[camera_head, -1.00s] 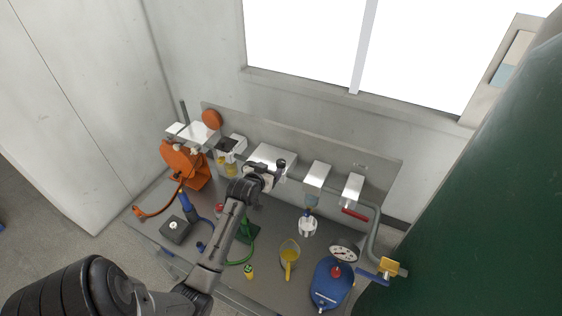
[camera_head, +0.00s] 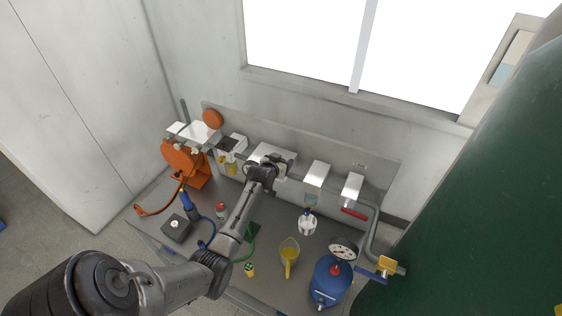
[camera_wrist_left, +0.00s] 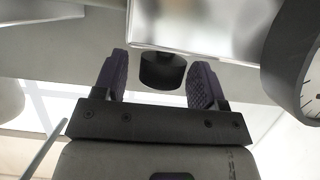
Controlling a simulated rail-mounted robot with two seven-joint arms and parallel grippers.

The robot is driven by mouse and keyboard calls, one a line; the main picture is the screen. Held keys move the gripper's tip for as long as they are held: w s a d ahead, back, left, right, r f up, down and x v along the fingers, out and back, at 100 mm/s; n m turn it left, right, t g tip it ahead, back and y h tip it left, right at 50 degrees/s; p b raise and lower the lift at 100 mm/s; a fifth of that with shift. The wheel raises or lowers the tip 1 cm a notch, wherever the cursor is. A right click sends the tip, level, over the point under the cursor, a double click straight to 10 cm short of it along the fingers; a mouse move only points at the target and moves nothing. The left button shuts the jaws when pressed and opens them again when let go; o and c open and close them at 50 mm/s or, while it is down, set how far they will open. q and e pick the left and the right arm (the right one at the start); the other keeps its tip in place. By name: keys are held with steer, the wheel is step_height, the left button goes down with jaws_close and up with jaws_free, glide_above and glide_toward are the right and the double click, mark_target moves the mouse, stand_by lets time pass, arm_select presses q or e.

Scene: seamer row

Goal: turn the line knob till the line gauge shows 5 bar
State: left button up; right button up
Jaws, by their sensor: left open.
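My left gripper (camera_head: 272,165) reaches the pale metal box (camera_head: 262,152) on the back panel in the head view, where the arm hides part of the box front. In the left wrist view the left gripper (camera_wrist_left: 160,62) is open. Its two purple-padded fingers stand either side of a short black round knob (camera_wrist_left: 162,73) under the shiny box, with a gap at each side. A round dial gauge (camera_wrist_left: 297,65) is cut off by the right edge there; its reading cannot be made out. My right gripper is not in view.
On the bench are a yellow jug (camera_head: 289,250), a blue tank (camera_head: 331,280) with a white gauge (camera_head: 343,248), a dark box (camera_head: 176,228) and a small red-capped bottle (camera_head: 220,209). An orange machine (camera_head: 183,160) stands left. A red-handled valve (camera_head: 354,214) is right.

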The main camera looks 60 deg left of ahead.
arm_select(q)
steer(key=shift+c, duration=0.2)
steer(key=c, duration=0.9)
steer(key=shift+a+f+m+h+b, duration=0.15)
steer(key=shift+m+h+b, duration=0.25)
steer(key=shift+b, duration=0.25)
steer(key=m+h+b, duration=0.4)
steer(key=b, duration=0.7)
steer(key=m+t+h+b, duration=0.1)
steer(key=m+h+b, duration=0.3)
steer(key=b, duration=0.7)
steer(key=shift+t+h, duration=0.3)
steer(key=shift+h, duration=0.4)
steer(key=shift+m+h+b, duration=0.8)
steer(key=shift+b, duration=0.4)
steer(key=shift+r, duration=0.2)
steer(key=o, duration=0.9)
steer(key=shift+o, duration=0.2)
